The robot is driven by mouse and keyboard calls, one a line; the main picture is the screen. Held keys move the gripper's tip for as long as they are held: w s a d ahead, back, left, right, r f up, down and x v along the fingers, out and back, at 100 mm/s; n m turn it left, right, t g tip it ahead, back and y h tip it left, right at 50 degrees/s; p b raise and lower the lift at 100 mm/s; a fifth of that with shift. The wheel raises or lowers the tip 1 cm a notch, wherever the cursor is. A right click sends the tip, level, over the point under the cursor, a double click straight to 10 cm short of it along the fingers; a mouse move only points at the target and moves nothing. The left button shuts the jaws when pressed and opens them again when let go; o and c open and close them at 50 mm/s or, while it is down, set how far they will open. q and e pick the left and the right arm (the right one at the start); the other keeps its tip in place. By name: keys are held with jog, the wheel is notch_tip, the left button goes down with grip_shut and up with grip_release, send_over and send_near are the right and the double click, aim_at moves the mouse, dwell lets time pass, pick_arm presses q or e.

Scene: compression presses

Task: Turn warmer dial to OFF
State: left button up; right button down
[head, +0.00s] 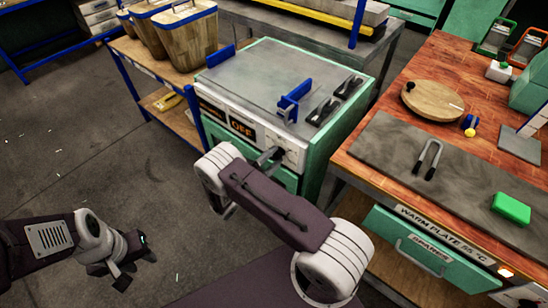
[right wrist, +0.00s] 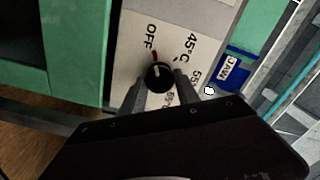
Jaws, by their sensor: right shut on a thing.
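The warmer (head: 240,75) is a green box with a steel top. Its white dial panel (head: 290,152) faces me, beside a dark plate reading OFF. In the right wrist view, the round black dial (right wrist: 160,76) sits on the panel, with a red mark at its upper edge, close to the OFF label (right wrist: 149,37). The 45°C label (right wrist: 190,46) is to the right, with more temperatures below. My right gripper (right wrist: 160,82) is shut on the dial, one finger each side. In the head view my right gripper (head: 271,156) hides most of the dial. My left gripper (head: 134,262) is empty and open above the floor.
A wooden bench (head: 385,158) at right holds a grey warm plate (head: 395,150), a round board (head: 432,105) and a green block (head: 511,208). Blue and black brackets stand on the warmer's top. Baskets (head: 184,40) stand on a shelf behind.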

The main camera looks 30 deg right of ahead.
dwell(0.5)
jog(key=c, duration=0.9)
grip_release()
jog(key=v, duration=0.9)
